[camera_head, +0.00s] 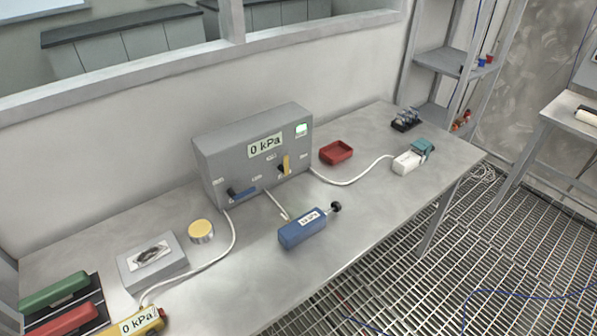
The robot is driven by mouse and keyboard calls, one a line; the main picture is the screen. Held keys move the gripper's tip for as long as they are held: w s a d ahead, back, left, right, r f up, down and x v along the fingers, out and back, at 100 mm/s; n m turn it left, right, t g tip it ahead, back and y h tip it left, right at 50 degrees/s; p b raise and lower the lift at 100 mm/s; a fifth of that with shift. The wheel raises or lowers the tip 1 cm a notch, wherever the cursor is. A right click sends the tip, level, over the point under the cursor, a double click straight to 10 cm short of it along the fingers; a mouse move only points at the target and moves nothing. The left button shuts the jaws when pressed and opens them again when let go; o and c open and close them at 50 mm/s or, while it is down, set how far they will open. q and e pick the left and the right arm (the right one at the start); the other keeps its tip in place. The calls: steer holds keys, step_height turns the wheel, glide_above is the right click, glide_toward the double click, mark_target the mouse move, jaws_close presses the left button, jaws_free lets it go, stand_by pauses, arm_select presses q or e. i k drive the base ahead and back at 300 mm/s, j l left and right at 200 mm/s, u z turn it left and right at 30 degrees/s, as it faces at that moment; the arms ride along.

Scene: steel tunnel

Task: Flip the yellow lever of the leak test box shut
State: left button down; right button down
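The leak test box (215,155) is a grey case standing on the steel table against the wall. Its front has a "0 kPa" display and a small lit green window at the upper right. The yellow lever (287,163) is on the right part of the front panel and points upward. A blue lever (244,192) at the lower left of the panel lies roughly sideways. Small labels surround both levers but are too small to read. Neither of my grippers is in view.
The table (360,220) is clear at its front right. Before the box lies a blue pump-like block (301,232) with a black knob. White hoses run from the box. A red tray (336,152), yellow-topped cylinder (201,230) and grey box (151,265) stand nearby.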

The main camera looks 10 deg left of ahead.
mark_target(285, 169)
steer(key=l+z, duration=0.1)
steer(key=l, duration=0.6)
steer(key=i+l+z, duration=0.1)
steer(key=l, duration=0.65)
